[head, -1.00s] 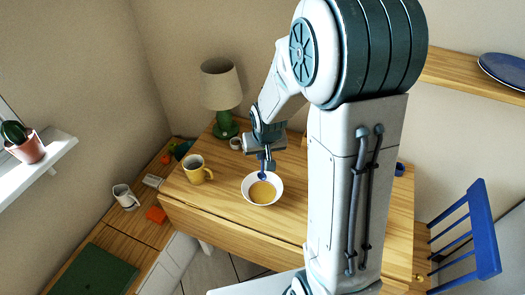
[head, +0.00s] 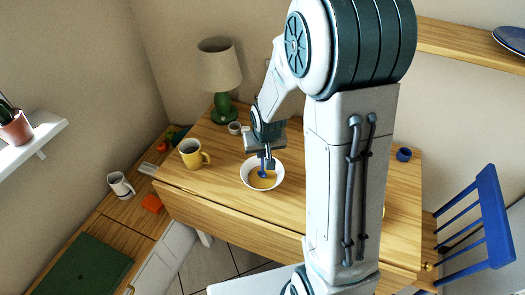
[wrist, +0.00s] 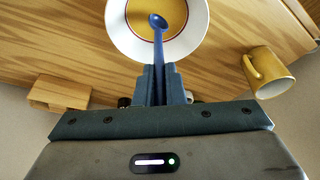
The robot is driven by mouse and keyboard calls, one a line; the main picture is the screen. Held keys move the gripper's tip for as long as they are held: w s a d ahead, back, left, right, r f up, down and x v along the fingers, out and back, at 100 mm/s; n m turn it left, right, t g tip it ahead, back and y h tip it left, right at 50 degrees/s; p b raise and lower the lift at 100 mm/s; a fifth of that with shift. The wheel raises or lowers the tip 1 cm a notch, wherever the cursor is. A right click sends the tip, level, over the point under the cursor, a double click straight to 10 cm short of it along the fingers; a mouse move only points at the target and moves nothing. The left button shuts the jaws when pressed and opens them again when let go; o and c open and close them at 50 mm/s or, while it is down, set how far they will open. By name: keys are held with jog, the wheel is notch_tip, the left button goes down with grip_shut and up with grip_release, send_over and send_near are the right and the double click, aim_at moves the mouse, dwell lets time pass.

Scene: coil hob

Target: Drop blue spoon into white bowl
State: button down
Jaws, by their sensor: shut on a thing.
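In the wrist view my gripper (wrist: 162,72) is shut on the handle of the blue spoon (wrist: 159,26). The spoon's head is over the yellow filling, inside the bowl's outline. In the head view the blue spoon (head: 263,173) shows below my fingertips. I cannot tell whether it touches the filling.
A yellow mug (head: 191,153) stands left of the bowl. A green lamp (head: 224,108) and a small white cup (head: 235,128) are behind. A blue cup (head: 404,154) stands at the right. A blue chair (head: 470,225) is beside the table.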

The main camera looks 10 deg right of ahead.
jog(key=c, duration=1.4)
grip_release()
jog(key=shift+c, duration=0.2)
jog(key=shift+r, duration=0.15)
jog(key=v, duration=1.3)
jog(key=shift+s+r, duration=0.2)
